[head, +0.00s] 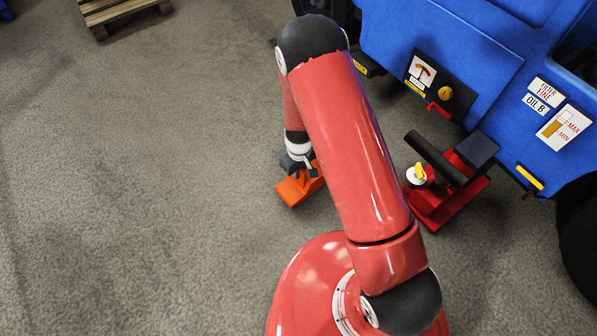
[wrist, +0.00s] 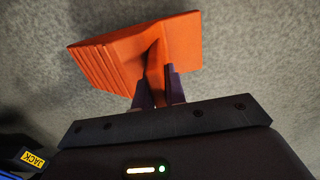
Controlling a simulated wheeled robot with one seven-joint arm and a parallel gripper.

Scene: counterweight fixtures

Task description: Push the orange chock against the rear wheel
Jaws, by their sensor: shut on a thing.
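The orange chock (head: 298,186) is at my gripper (head: 303,170) in the head view, over the grey floor to the left of the blue vehicle. In the wrist view the orange chock (wrist: 135,52) shows a ribbed sloping side at left and a raised grip in its middle. My gripper (wrist: 160,88) is shut on that grip. I cannot tell whether the chock touches the floor. A dark wheel (head: 578,235) is partly seen at the right edge in the head view. Another dark wheel (head: 345,14) is mostly hidden behind my arm at the top.
The blue vehicle body (head: 440,35) fills the upper right. A red jack (head: 445,185) with a black lever stands beside it, right of my arm. A wooden pallet (head: 122,12) lies at the top left. The floor at left is clear.

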